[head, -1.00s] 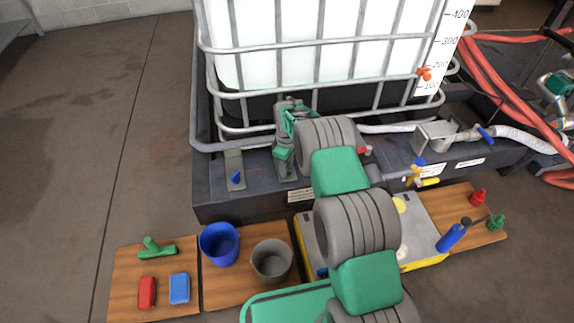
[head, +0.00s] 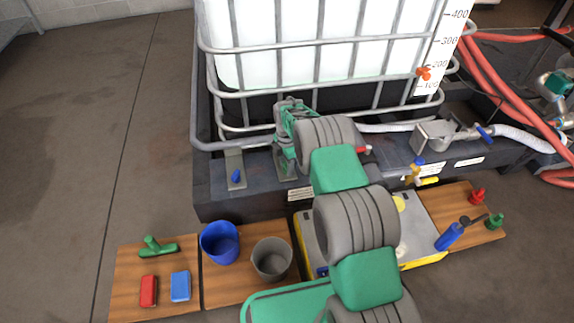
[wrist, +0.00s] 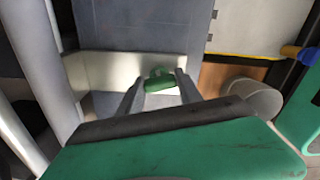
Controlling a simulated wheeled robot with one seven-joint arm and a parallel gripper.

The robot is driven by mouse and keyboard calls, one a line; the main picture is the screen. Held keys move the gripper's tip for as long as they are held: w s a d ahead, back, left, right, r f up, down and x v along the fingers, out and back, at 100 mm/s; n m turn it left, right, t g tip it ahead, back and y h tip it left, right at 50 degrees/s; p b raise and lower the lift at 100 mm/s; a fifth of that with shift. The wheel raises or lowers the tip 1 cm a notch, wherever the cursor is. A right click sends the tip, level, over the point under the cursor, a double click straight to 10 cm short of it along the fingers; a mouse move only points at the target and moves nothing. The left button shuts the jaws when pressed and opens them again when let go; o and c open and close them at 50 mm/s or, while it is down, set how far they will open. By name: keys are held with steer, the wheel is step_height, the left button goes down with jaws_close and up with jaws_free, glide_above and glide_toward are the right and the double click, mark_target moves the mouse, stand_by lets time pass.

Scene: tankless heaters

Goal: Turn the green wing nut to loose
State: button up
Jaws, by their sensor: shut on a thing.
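The green wing nut (wrist: 160,80) shows in the wrist view, in front of a pale metal plate (wrist: 100,75). My gripper (wrist: 161,84) has one finger on each side of it and is shut on it. The exact angle of its wings is hard to tell. In the head view my gripper (head: 285,160) is at the front of the dark tank base, and my own arm and hand hide the green wing nut there.
A blue wing nut (head: 236,176) on a metal bracket is left of my gripper. The caged white tank (head: 290,45) stands behind. A blue bucket (head: 220,243) and grey bucket (head: 272,260) stand in front below. A brass valve (head: 413,173) is to the right.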

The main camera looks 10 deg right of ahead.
steer(key=n, duration=1.1)
steer(key=shift+n, duration=0.3)
stand_by(0.4)
steer(key=o, duration=1.4)
step_height(320, 180, up, 8)
steer(key=p, duration=0.3)
